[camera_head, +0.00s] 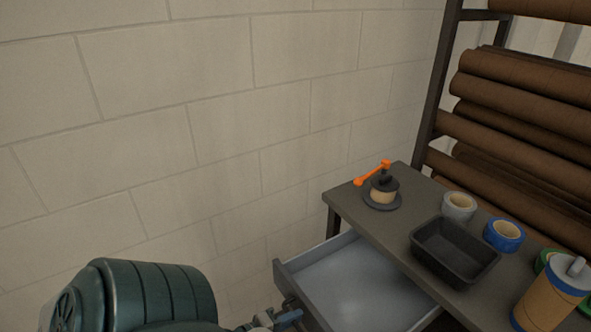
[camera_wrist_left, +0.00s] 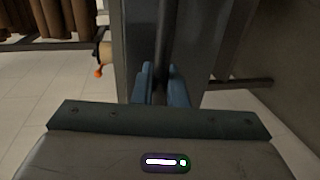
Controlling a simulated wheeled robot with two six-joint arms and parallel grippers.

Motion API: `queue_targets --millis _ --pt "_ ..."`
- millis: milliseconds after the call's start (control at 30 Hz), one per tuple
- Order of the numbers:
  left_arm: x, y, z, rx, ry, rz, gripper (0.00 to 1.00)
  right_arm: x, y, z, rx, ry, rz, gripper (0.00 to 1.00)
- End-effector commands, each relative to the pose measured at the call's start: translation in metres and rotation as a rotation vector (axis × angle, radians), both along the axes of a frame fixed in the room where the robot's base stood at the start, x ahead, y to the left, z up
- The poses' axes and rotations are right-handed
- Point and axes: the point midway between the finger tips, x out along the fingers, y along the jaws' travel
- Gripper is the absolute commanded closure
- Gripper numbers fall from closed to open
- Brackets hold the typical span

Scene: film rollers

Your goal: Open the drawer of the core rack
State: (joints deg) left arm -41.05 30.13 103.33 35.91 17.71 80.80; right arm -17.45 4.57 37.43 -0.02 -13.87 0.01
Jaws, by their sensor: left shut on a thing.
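The core rack (camera_head: 350,205) is a dark grey table against the block wall at the right of the head view. Its drawer (camera_head: 350,285) stands pulled out, and its pale inside shows empty where visible. My left gripper (camera_head: 285,320) is at the drawer's front, low in the head view. In the left wrist view, the blue fingers (camera_wrist_left: 162,88) are closed around a dark bar, the drawer handle (camera_wrist_left: 163,40), in front of the grey drawer front (camera_wrist_left: 202,45). My right gripper is not in view.
On the tabletop are a small orange-handled device (camera_head: 380,187), a black tray (camera_head: 453,250), a grey tape roll (camera_head: 459,206), a blue tape roll (camera_head: 503,234) and an orange-and-blue cylinder (camera_head: 552,300). A rack of brown rolls (camera_head: 520,120) stands behind.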

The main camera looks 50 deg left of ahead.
Motion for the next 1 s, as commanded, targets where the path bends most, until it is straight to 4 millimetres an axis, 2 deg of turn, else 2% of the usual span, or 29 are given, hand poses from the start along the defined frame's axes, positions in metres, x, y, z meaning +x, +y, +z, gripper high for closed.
queue_targets --millis 167,200,267,533,667,1000 --pt "-0.001 0.0 -0.002 0.0 0.005 0.0 1.0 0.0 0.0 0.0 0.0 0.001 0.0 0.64" --pt "-0.001 0.0 -0.002 0.0 0.005 0.0 0.8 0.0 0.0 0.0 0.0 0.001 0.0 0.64" --pt "-0.001 0.0 -0.002 0.0 0.004 0.0 0.7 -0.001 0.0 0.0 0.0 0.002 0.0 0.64" --pt "0.0 0.0 0.0 0.0 0.002 0.0 0.7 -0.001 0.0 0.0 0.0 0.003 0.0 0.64" --pt "-0.008 0.001 0.001 0.0 0.003 -0.001 0.7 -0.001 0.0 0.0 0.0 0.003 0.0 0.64" --pt "-0.067 0.005 0.012 0.0 0.007 -0.002 0.7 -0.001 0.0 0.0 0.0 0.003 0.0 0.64"
